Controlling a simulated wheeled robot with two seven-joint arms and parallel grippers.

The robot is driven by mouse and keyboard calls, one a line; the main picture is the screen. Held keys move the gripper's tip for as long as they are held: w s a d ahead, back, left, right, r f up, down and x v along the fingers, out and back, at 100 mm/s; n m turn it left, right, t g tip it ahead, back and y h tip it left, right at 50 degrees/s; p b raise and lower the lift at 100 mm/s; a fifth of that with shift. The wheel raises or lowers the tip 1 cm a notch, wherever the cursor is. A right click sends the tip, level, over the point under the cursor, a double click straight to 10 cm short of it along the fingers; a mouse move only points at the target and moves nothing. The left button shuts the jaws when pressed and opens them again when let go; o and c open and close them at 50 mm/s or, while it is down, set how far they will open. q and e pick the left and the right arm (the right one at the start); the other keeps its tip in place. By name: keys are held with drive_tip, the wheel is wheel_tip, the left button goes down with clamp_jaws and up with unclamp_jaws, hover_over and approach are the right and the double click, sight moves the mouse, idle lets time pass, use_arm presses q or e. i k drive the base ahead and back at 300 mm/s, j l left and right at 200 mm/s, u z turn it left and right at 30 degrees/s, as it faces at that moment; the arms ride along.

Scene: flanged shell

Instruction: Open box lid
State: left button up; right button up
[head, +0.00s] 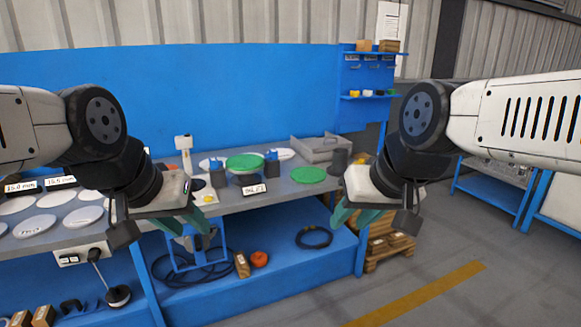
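A blue panel stands behind. A wooden pallet stack (388,245) is at right; the floor beyond is open.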

sight(322, 144)
drive_tip(key=i+j+z, duration=0.55)
drive_tip(key=i+j, duration=0.2)
drive_tip(key=j, duration=0.15)
drive_tip(key=i+j+z, duration=0.3)
drive_tip(key=j, duration=0.2)
drive_tip(key=i+u, duration=0.1)
drive_tip(key=u, duration=0.25)
drive_tip(key=i+l+u, duration=0.1)
drive_tip(key=u, duration=0.25)
drive_tip(key=i+l+u, duration=0.25)
drive_tip(key=i+l, duration=0.2)
drive_tip(key=l, duration=0.2)
drive_tip(key=i+l+u, duration=0.15)
drive_tip(key=l, duration=0.25)
drive_tip(key=i+l+u, duration=0.15)
drive_tip(key=i+l, duration=0.3)
drive_tip(key=l, duration=0.15)
drive_tip(key=i+l, duration=0.1)
drive_tip(key=l, duration=0.25)
